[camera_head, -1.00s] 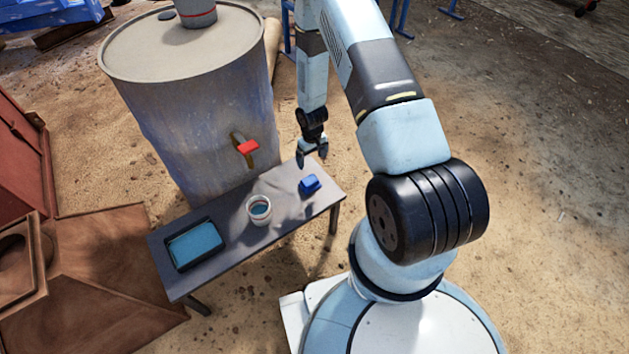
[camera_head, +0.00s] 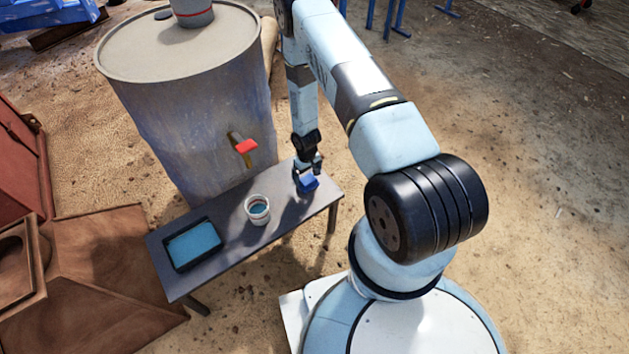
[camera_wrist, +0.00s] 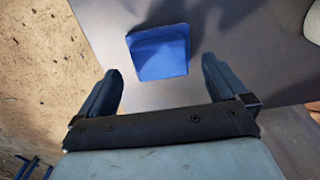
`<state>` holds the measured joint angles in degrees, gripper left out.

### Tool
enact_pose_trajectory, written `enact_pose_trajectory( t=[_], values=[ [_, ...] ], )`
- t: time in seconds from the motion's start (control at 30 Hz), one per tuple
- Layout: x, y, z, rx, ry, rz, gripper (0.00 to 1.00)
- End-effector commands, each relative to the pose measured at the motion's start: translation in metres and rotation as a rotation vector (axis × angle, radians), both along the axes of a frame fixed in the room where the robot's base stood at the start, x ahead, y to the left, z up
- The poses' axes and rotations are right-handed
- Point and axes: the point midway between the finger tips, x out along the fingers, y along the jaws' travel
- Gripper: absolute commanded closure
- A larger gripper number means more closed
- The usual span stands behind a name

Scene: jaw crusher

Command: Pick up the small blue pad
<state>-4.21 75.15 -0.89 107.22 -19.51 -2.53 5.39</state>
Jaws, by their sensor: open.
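The small blue pad (camera_head: 308,183) lies near the right end of the grey bench (camera_head: 228,248). My gripper (camera_head: 307,177) is just above the pad, pointing down, and partly covers it in the head view. In the wrist view the pad (camera_wrist: 159,53) is a blue block with a darker, narrower upper part. It lies ahead of and between my open gripper's two fingers (camera_wrist: 160,85), with a gap on each side. The fingers hold nothing. Whether the fingertips reach down to the pad's height, I cannot tell.
A white cup (camera_head: 257,210) with blue contents stands mid-bench. A black tray (camera_head: 167,257) with blue contents is at the bench's left end. A large drum (camera_head: 190,110) with a red-handled tap (camera_head: 246,147) stands behind the bench. Sandy ground is clear at the front.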

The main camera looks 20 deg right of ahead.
Motion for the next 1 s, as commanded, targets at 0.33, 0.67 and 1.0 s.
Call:
enact_pose_trajectory(
  t=[0.33,0.67,1.0],
  values=[
    [-0.001,-0.001,-0.036,0.0,0.001,-0.001,0.0],
    [-0.001,-0.001,-0.037,0.0,0.0,-0.002,0.06],
    [-0.001,-0.001,-0.037,0.0,0.0,-0.002,0.38]
  ],
)
